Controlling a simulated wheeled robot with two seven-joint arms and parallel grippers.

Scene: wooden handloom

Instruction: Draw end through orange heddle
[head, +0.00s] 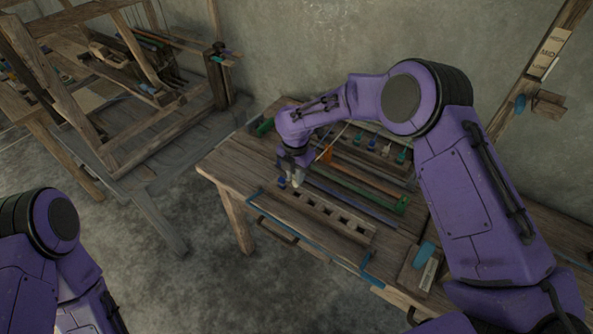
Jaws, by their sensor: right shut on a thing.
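My right gripper (291,180) points down over the left part of the wooden workbench (222,168). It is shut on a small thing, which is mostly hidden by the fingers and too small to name. A small orange piece (326,154) shows just right of my right wrist; I cannot tell whether it is the orange heddle. No thread end can be made out. My left arm shows at the lower left, but its gripper is out of view.
A slotted wooden rack (345,219) lies along the bench front, with green and dark bars (365,193) behind it. Several small coloured items (386,150) stand at the back by the wall. A blue-handled tool (424,254) lies at right. The wooden loom (110,85) stands at left.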

